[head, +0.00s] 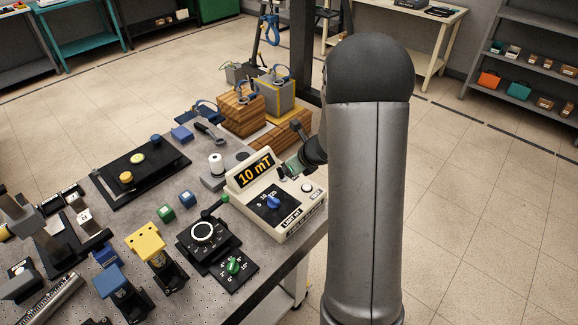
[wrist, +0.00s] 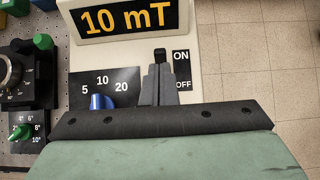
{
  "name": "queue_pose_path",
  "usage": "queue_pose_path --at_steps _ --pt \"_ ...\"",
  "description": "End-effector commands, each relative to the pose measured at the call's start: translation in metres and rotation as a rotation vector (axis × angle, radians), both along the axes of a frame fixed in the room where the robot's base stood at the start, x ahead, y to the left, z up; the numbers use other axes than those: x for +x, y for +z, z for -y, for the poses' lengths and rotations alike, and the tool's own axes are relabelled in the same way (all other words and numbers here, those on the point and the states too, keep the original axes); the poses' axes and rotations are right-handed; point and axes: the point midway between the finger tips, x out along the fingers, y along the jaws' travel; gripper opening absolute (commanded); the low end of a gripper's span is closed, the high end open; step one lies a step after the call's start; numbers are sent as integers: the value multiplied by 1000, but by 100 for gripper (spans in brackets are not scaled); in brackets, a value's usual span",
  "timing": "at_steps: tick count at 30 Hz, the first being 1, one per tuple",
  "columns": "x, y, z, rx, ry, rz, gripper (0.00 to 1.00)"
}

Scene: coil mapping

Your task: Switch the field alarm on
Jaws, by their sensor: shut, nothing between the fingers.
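The cream field meter box (head: 290,222) stands near the table's front right edge, with a "10 mT" display (head: 256,170). In the wrist view the display (wrist: 128,19) is at the top. Beside it are the ON label (wrist: 181,56) and OFF label (wrist: 183,85). A blue knob (head: 273,202) sits on a dark dial marked 5, 10, 20; it also shows in the wrist view (wrist: 101,101). My gripper (head: 283,172) is shut and empty, low over the box's back right part.
A round white button (head: 307,188) is on the box's right. A black dial unit (head: 205,235) and a green-knob panel (head: 234,267) stand left of the box. Wooden and grey coil blocks (head: 241,108) stand behind it. Open floor lies to the right.

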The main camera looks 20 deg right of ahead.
Motion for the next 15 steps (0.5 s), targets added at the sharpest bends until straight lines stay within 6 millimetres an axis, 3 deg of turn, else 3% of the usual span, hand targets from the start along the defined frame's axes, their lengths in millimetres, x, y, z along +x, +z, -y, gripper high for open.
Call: queue_pose_path --at_steps 15 --pt "-25 85 9 0 6 1 0"
